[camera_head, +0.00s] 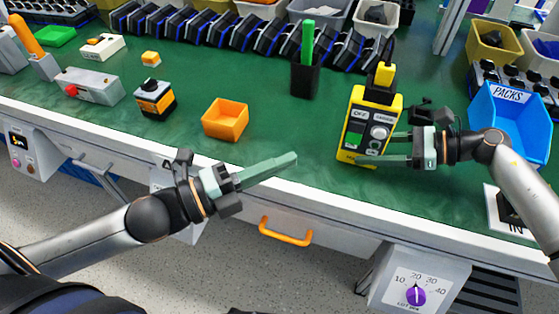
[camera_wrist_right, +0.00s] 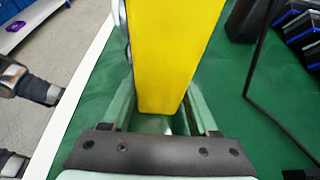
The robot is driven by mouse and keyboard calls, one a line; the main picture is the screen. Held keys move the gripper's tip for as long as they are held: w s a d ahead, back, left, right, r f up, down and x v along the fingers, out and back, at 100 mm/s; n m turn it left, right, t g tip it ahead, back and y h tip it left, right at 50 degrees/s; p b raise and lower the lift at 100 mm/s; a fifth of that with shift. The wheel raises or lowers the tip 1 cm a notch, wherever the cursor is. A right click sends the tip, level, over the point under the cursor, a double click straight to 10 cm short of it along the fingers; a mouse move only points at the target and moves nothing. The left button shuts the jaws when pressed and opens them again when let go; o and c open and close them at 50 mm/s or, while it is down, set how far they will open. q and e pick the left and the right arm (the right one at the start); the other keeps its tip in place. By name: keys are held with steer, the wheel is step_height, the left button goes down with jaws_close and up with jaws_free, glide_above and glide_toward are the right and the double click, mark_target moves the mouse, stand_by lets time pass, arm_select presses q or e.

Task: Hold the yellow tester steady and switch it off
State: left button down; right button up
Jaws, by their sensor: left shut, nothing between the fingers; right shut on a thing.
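The yellow tester (camera_head: 356,122) stands upright near the table's front edge, right of the middle, with a dark grey face. A round grey knob (camera_head: 379,132) sits on its face, below an "OFF" label; I cannot read the pointer. My right gripper (camera_head: 374,149) reaches in from the right and is shut on the tester's lower part. In the right wrist view, the yellow body (camera_wrist_right: 172,60) fills the space between the fingers (camera_wrist_right: 162,112). My left gripper (camera_head: 295,158) is shut and empty, left of the tester and apart from it, its fingertips over the table's front edge.
An orange bin (camera_head: 225,120) and an orange-black box (camera_head: 155,101) stand to the left. A black cup with a green stick (camera_head: 306,75) stands behind. A blue PACKS bin (camera_head: 510,125) is at right. Green table (camera_head: 275,135) is clear between orange bin and tester.

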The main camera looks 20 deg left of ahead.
steer(key=o, duration=1.5)
steer(key=shift+d, duration=0.1)
